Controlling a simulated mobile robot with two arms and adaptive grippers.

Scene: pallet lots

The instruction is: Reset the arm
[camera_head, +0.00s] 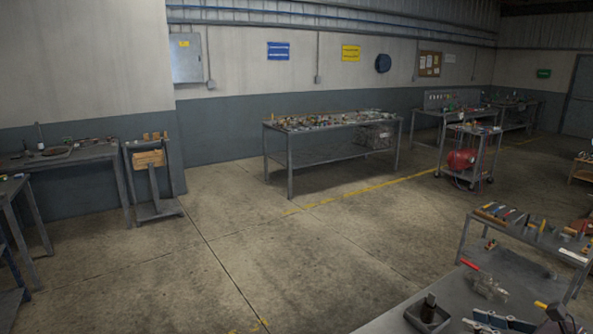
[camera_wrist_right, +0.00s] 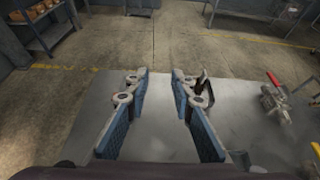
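My right gripper (camera_head: 482,318) is at the bottom right of the head view, above a grey metal table (camera_head: 405,318). In the right wrist view my right gripper (camera_wrist_right: 160,76) has its two blue-padded fingers spread apart, with only bare table and floor seen between them. It holds nothing that I can see. My left gripper is not in the head view.
On the grey table are a dark open box (camera_head: 428,315) and a metal tool with a red handle (camera_head: 470,264). A cart with tools (camera_head: 530,235) stands behind it. A cluttered workbench (camera_head: 330,122) is by the wall. The middle floor is clear.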

